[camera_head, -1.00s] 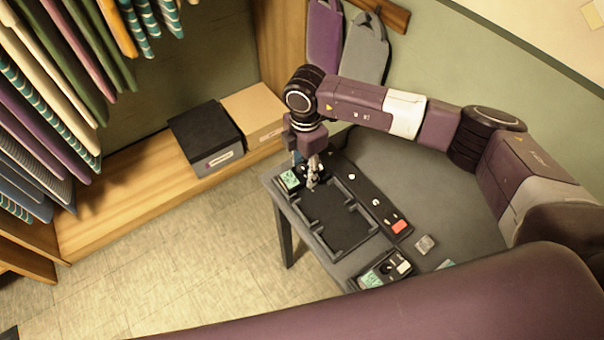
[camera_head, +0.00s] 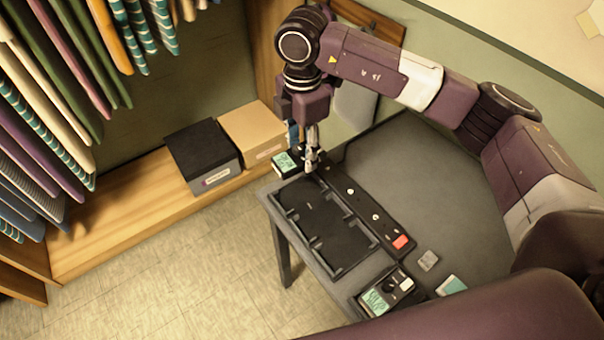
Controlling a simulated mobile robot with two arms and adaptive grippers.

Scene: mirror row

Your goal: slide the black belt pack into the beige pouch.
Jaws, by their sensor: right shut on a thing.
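A black belt pack (camera_head: 286,164) with a green screen is at the far left corner of the grey table, at the fingertips of my right gripper (camera_head: 312,160). The right gripper points down and is shut on it; the fingers partly hide the contact. The pack appears raised a little above the table. A similar black pack with a green screen (camera_head: 378,300) lies at the table's near edge. I cannot make out a beige pouch. My left gripper is out of view.
A black tray (camera_head: 345,265) with compartments and a black strip with a red patch (camera_head: 400,242) lie on the table (camera_head: 440,175). Small flat pieces (camera_head: 428,260) lie at right. A black-lidded box (camera_head: 203,155) and a cardboard box (camera_head: 252,130) stand on the wooden bench. Clothes hang at left.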

